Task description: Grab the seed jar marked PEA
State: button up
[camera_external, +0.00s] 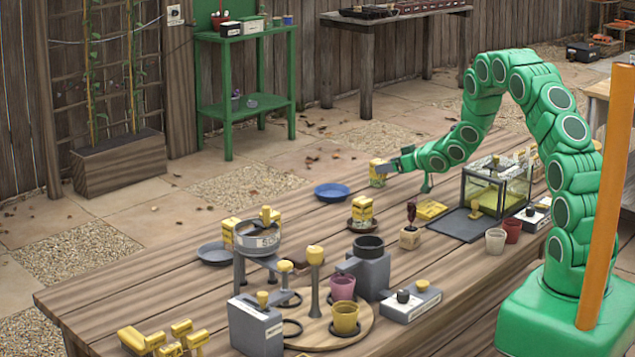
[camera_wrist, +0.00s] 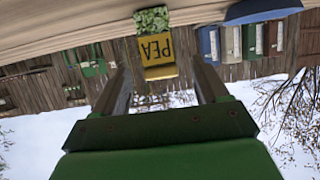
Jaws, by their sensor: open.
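The PEA jar shows in the wrist view as a yellow block with an upside-down PEA label (camera_wrist: 157,48) and a green, pea-like part. In the outside view the small yellow jar (camera_external: 377,173) is at the far edge of the plank table, directly in front of my gripper (camera_external: 388,168). My gripper (camera_wrist: 161,72) is open, with one finger on each side of the jar's line. The jar sits around or just beyond the fingertips; I cannot tell whether they touch it.
A blue plate (camera_external: 332,191) lies left of the jar. Another yellow jar (camera_external: 362,208) stands on a dark saucer nearer the camera. A wooden block with a dark-topped tool (camera_external: 410,236) and a glass case (camera_external: 497,187) stand to the right. Pots and grey apparatus crowd the front.

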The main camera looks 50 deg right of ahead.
aim_at(381, 187)
jog(key=shift+w+f, duration=0.1)
jog(key=shift+w, duration=0.05)
jog(key=shift+x, duration=1.65)
jog(key=shift+w+f, duration=0.2)
jog(key=shift+w, duration=0.5)
jog(key=shift+c, duration=0.3)
jog(key=c, duration=1)
jog(key=shift+c, duration=0.2)
